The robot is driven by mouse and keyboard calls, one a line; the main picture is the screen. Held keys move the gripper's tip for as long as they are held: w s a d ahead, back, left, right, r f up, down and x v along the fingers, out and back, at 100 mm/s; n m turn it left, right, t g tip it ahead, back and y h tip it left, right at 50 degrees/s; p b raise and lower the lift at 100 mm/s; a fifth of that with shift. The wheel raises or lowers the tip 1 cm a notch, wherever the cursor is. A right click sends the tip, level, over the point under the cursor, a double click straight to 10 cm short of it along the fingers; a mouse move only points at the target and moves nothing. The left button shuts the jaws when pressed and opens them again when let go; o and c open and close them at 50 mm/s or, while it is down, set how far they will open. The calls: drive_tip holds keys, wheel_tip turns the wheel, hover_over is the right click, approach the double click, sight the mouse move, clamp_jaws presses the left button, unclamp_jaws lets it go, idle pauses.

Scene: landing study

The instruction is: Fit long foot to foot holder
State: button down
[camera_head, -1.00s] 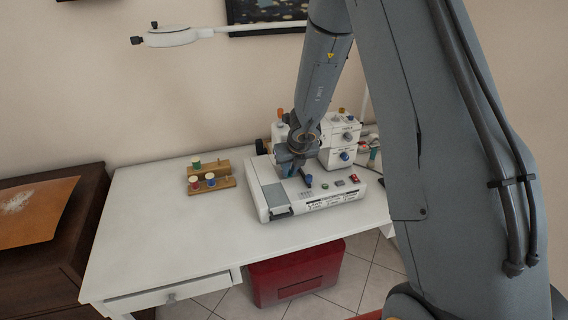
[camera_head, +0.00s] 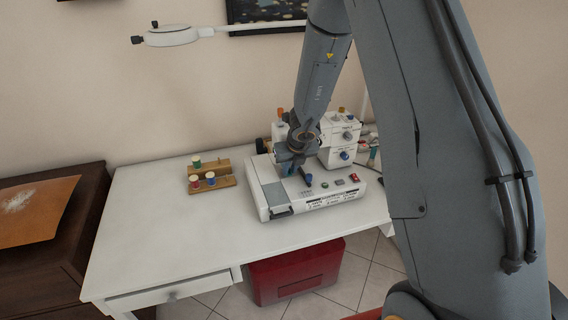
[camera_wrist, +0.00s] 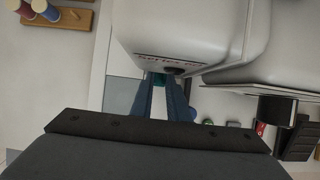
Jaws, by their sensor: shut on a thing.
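A white sewing machine (camera_head: 310,200) stands on the white desk, and its head (camera_wrist: 190,35) fills the top middle of the wrist view. My gripper (camera_head: 289,164) is under the machine's head, above its bed. Most of the long foot is hidden by the fingers. The foot holder is not clearly visible; a dark round part (camera_wrist: 174,70) shows under the head beside the fingertips.
A wooden rack (camera_head: 222,185) with several thread spools stands left of the machine; the desk (camera_head: 150,235) is bare around it. A white lamp arm (camera_head: 172,37) hangs at upper left. A red box (camera_head: 295,275) is below the desk.

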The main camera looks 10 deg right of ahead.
drive_tip(key=c, duration=1.6)
unclamp_jaws()
drive_tip(key=shift+r, duration=0.1)
drive_tip(key=s+a+r+n+y+p, duration=0.1)
drive_tip(key=s+a+r+n+p, duration=0.2)
drive_tip(key=s+r+n, duration=0.6)
drive_tip(key=s+d+n+g+b, duration=0.1)
drive_tip(key=s+n, duration=0.5)
drive_tip(key=n, duration=0.2)
drive_tip(key=s+r+n+g+h+b, duration=0.1)
drive_tip(key=s+n+b, duration=0.1)
drive_tip(key=s+n, duration=0.5)
drive_tip(key=s+d+r+n+g+b, duration=0.1)
drive_tip(key=s+n+b, duration=0.1)
drive_tip(key=s+n, duration=0.5)
drive_tip(key=shift+d+r+n+g, duration=0.1)
drive_tip(key=shift+d+n+g, duration=0.1)
drive_tip(key=shift+n, duration=0.85)
drive_tip(key=shift+d+n+g, duration=0.1)
drive_tip(key=shift+n+g, duration=0.1)
drive_tip(key=shift+n, duration=0.85)
